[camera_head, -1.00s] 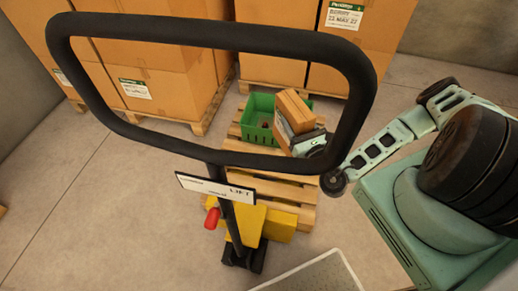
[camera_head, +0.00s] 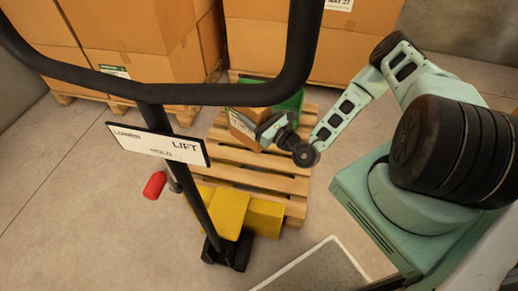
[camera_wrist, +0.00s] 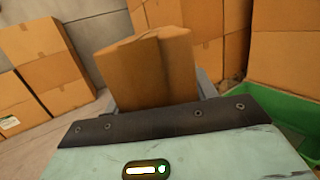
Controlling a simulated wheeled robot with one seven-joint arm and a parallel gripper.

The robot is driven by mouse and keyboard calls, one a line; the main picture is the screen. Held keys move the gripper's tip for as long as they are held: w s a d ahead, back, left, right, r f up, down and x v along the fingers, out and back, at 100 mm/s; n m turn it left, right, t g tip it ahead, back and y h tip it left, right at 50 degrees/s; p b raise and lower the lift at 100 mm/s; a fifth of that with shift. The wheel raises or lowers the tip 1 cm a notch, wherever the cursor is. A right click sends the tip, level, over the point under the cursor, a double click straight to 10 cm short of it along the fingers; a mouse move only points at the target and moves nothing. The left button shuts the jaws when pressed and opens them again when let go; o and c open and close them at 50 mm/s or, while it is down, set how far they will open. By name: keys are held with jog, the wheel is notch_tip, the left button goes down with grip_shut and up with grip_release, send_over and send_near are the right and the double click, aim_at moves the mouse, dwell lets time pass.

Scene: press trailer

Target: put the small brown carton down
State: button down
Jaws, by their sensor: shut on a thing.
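The small brown carton (camera_head: 246,126) is held in my gripper (camera_head: 272,127) over the wooden pallet (camera_head: 262,172), in front of the green crate. In the wrist view the carton (camera_wrist: 148,70) stands out beyond the gripper's front edge, with its top seam showing. A jaw (camera_wrist: 207,85) shows at its right side; the lower part of the carton is hidden by my gripper body. I cannot tell whether the carton touches the pallet slats.
The green crate (camera_head: 290,106) sits at the pallet's back; its rim (camera_wrist: 275,120) shows at right in the wrist view. A pallet jack's black handle (camera_head: 150,93) and yellow body (camera_head: 232,208) stand in front. Large cartons (camera_head: 130,45) line the back. Slats at the pallet's right front look bare.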

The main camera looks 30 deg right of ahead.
jog(key=w+a+f+n+g+y+b, duration=0.1)
jog(key=w+f+b, duration=0.4)
jog(key=f+b, duration=0.8)
jog(key=w+a+f+n+g+y+b, duration=0.2)
jog(key=w+a+f+y+b, duration=0.2)
jog(key=f+b, duration=0.9)
jog(key=w+a+f+n+g+y+b, duration=0.2)
jog(key=w+f+b, duration=0.4)
jog(key=f+b, duration=0.6)
jog(key=a+y+b, duration=0.1)
jog(key=b, duration=0.3)
jog(key=shift+w+f+n, duration=0.3)
jog(key=shift+w+f, duration=0.05)
jog(key=shift+f, duration=0.2)
jog(key=shift+c, duration=2.4)
grip_release()
jog(key=shift+f, duration=0.15)
